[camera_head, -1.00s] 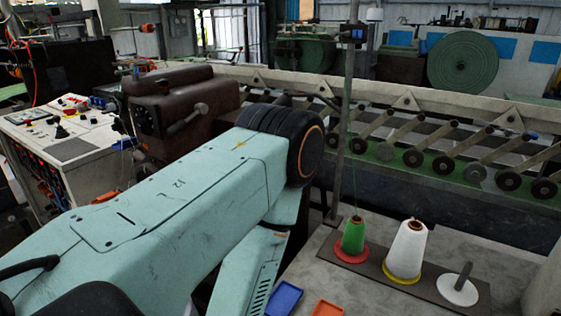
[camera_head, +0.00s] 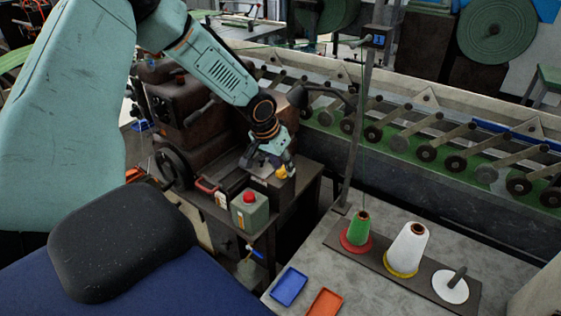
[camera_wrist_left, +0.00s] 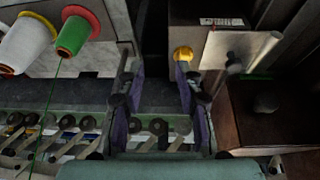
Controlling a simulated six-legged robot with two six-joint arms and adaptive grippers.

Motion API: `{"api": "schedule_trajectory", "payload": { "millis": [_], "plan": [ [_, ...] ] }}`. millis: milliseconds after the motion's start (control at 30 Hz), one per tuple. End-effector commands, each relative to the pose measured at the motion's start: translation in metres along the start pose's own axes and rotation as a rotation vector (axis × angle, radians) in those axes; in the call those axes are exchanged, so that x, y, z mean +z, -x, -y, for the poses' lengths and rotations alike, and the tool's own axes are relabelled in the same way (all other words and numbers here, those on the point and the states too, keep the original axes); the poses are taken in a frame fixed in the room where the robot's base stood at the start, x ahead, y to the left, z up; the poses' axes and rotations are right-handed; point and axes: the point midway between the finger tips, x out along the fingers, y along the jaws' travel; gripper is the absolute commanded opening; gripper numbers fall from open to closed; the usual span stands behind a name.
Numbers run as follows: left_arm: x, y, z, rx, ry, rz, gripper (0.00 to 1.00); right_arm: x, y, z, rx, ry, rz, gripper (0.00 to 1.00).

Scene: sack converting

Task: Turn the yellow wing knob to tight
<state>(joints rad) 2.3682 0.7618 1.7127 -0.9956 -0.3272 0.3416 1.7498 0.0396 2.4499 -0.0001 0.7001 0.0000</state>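The yellow wing knob (camera_head: 281,173) is on the side of a metal block on the sewing machine's bench, at the centre of the head view. In the left wrist view the knob (camera_wrist_left: 183,53) shows as a small yellow shape at the tip of the right-hand finger. My left gripper (camera_head: 288,166) reaches down beside the knob. In the left wrist view its two fingers (camera_wrist_left: 155,72) are apart with nothing between them. The knob is near one fingertip, not centred; whether they touch I cannot tell. My right gripper is not in view.
A green can with a red cap (camera_head: 250,211) stands on the bench just in front. A grey table (camera_head: 345,285) at the right holds a green spool (camera_head: 356,233), a white spool (camera_head: 408,250), a blue tray (camera_head: 289,287) and an orange tray (camera_head: 325,303). A thin post (camera_head: 355,130) rises behind.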

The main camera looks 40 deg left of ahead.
Motion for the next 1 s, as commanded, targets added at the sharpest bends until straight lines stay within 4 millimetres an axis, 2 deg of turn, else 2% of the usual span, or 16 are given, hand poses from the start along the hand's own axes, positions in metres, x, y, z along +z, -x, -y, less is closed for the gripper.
{"api": "schedule_trajectory", "payload": {
  "millis": [33,100,267,700,1000],
  "plan": [
    [-0.008,0.007,0.014,-0.019,0.010,-0.011,0.35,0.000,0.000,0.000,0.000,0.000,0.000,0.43],
    [-0.015,0.014,0.027,-0.041,0.017,-0.018,0.35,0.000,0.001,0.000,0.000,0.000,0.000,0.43],
    [-0.019,0.013,0.037,-0.059,0.019,-0.018,0.35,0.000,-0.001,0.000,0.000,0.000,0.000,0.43],
    [-0.020,-0.048,0.040,-0.059,0.017,-0.018,0.35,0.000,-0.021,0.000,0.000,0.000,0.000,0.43],
    [-0.021,-0.062,0.040,-0.057,0.016,-0.020,0.35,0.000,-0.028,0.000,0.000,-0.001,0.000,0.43]
  ]
}}
